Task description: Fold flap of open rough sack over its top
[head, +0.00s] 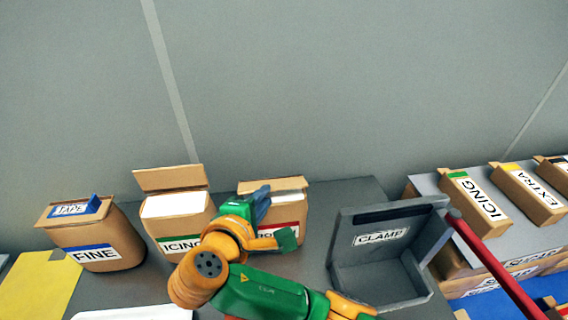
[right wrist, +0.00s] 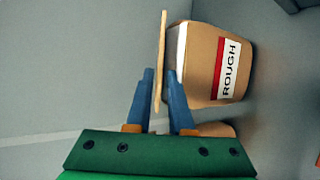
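The rough sack (right wrist: 212,62), brown with a red-striped label, stands at the back in the head view (head: 297,215), partly hidden behind my right arm. Its white top is uncovered. Its flap (right wrist: 161,50) stands up along the opening and also shows in the head view (head: 252,186). My right gripper (right wrist: 163,92) has its blue fingers on either side of the flap's edge, with a gap visible on the right-finger side. It also shows at the sack in the head view (head: 262,197). My left gripper is out of view.
The icing sack (head: 178,226) stands open with its flap up, left of the rough sack. The fine sack (head: 98,253) is folded and carries a blue tape piece (head: 75,208). A grey clamp station (head: 382,250) stands to the right. Labelled boxes sit further right beyond a red bar (head: 492,262).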

